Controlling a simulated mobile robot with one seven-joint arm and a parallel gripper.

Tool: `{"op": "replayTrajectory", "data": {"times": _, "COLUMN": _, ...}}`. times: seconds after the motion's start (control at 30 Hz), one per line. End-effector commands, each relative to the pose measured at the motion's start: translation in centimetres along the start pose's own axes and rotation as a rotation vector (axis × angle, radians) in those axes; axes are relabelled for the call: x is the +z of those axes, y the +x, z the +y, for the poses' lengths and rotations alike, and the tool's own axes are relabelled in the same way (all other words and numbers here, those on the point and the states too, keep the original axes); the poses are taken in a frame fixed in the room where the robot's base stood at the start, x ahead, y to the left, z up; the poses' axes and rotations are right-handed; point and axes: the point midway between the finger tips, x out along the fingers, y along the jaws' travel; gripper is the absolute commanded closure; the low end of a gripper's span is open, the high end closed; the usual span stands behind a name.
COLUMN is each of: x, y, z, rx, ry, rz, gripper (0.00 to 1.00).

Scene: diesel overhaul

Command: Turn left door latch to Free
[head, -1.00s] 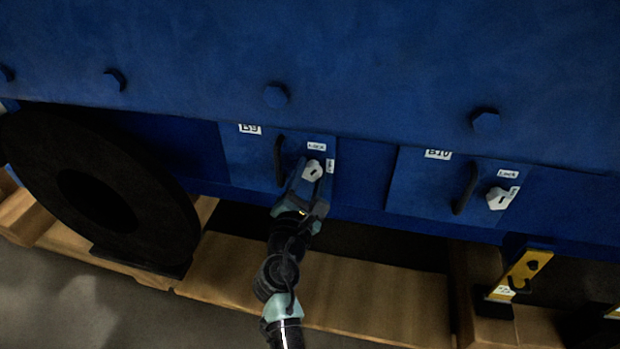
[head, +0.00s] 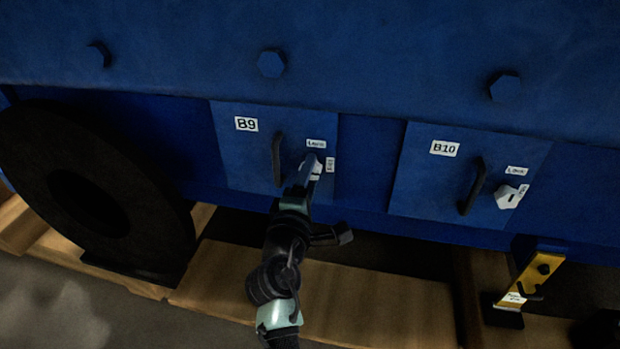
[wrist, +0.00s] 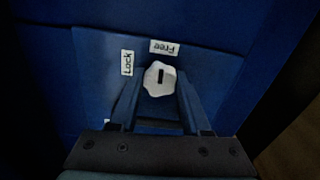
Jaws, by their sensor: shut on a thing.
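The left door B9 (head: 240,165) is a blue panel with a black handle (head: 277,160). Its white latch knob (wrist: 153,88) sits between my fingertips in the wrist view. My gripper (head: 311,172) is shut on this knob; my fingers partly hide it in the head view. In the wrist view the knob's dark slot points roughly toward the Free label (wrist: 164,47). The Lock label (wrist: 127,62) lies to the left of the knob there, and shows above the knob in the head view (head: 316,143).
Door B10 (head: 418,185) is to the right, with its own handle (head: 472,186) and white latch (head: 508,197). A black ring (head: 55,205) stands at left on the wooden pallet (head: 350,300). A yellow bracket (head: 530,275) is at lower right.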

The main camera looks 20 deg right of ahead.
Motion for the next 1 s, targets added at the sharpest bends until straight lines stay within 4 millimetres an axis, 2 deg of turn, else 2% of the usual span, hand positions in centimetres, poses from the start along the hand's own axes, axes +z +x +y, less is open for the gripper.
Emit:
{"op": "replayTrajectory", "data": {"times": 0.3, "x": 0.0, "y": 0.0, "z": -0.09, "rx": -0.001, "ry": 0.075, "rz": 0.0, "gripper": 1.0}}
{"op": "replayTrajectory", "data": {"times": 0.7, "x": 0.01, "y": 0.01, "z": -0.05, "rx": -0.001, "ry": 0.08, "rz": 0.0, "gripper": 1.0}}
{"op": "replayTrajectory", "data": {"times": 0.73, "x": 0.01, "y": 0.01, "z": -0.05, "rx": -0.001, "ry": 0.08, "rz": 0.0, "gripper": 0.51}}
{"op": "replayTrajectory", "data": {"times": 0.9, "x": 0.01, "y": 0.01, "z": -0.03, "rx": -0.001, "ry": 0.079, "rz": 0.0, "gripper": 0.22}}
{"op": "replayTrajectory", "data": {"times": 1.0, "x": 0.0, "y": 0.01, "z": -0.03, "rx": 0.0, "ry": 0.079, "rz": 0.0, "gripper": 0.22}}
